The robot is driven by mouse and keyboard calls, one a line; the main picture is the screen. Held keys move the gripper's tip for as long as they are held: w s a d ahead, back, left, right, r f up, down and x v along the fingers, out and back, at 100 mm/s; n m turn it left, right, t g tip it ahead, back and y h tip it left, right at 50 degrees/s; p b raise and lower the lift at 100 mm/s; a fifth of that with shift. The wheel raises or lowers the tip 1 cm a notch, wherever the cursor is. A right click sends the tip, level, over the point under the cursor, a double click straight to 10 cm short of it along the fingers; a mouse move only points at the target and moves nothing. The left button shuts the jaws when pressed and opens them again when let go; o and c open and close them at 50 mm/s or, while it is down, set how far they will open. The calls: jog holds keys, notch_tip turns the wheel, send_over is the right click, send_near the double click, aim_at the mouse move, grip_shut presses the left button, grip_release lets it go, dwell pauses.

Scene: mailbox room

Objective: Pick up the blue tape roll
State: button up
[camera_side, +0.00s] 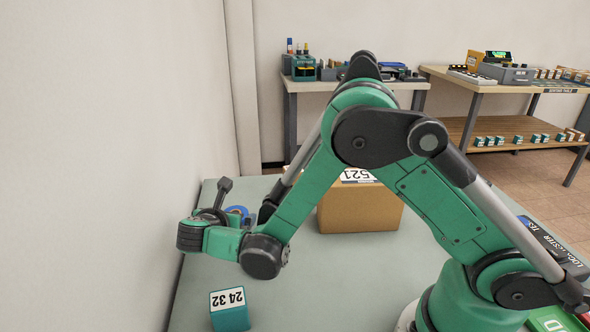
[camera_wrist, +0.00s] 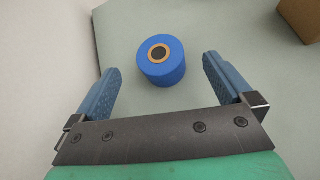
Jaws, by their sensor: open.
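The blue tape roll (camera_wrist: 160,66) lies flat on the table, its round face up, with a tan ring around a dark centre hole. In the wrist view it sits between and just beyond the two fingers of my gripper (camera_wrist: 160,82), touching neither. My gripper is open and empty. In the side view the tape roll (camera_side: 237,211) is mostly hidden behind my arm and gripper near the table's left side; only a bit of blue shows.
A cardboard box (camera_side: 358,208) labelled 521 stands right of the gripper. A teal box (camera_side: 229,310) marked 24 32 sits at the table's front left. A white wall (camera_side: 110,150) runs close along the left edge. Workbenches (camera_side: 470,88) stand behind.

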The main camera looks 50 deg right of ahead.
jog(key=shift+a+f+n, duration=0.1)
jog(key=shift+f+n, duration=0.25)
jog(key=shift+n, duration=0.05)
jog(key=shift+w+f, duration=0.15)
jog(key=shift+f, duration=0.05)
jog(key=shift+x, duration=2.7)
jog(key=shift+r, duration=0.2)
jog(key=c, duration=1.2)
